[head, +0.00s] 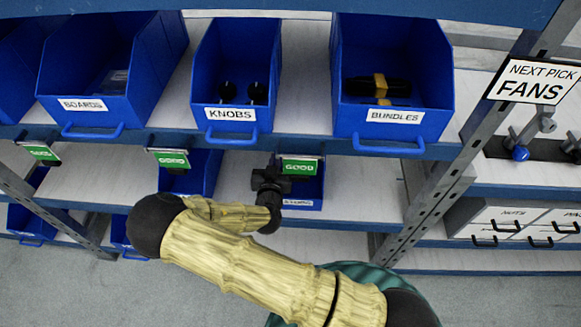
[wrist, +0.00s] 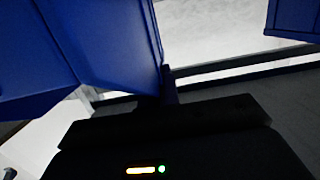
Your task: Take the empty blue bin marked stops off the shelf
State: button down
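The blue bin marked stops (head: 314,190) sits on the lower shelf in the head view, below the bundles bin. My gripper and a green "GOOD" tag cover much of it, and its label is partly hidden. I cannot see inside it. My gripper (head: 269,181) is at the bin's left front side; whether it touches is unclear. In the wrist view a large blue bin wall (wrist: 95,45) fills the upper left, close to the dark gripper body. A dark finger shows near the bin's edge. The finger opening is not readable.
Above are the boards (head: 115,65), knobs (head: 236,75) and bundles (head: 392,80) bins on the upper shelf (head: 310,85), with its front rail over the stops bin. Another lower bin (head: 200,172) stands left. A metal post (head: 425,205) stands right. The lower shelf right of stops is clear.

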jog(key=shift+r, duration=0.15)
notch_tip(320, 180, up, 10)
jog(key=shift+f+p, duration=0.1)
jog(key=shift+p, duration=0.3)
jog(key=shift+f, duration=0.1)
dwell(0.5)
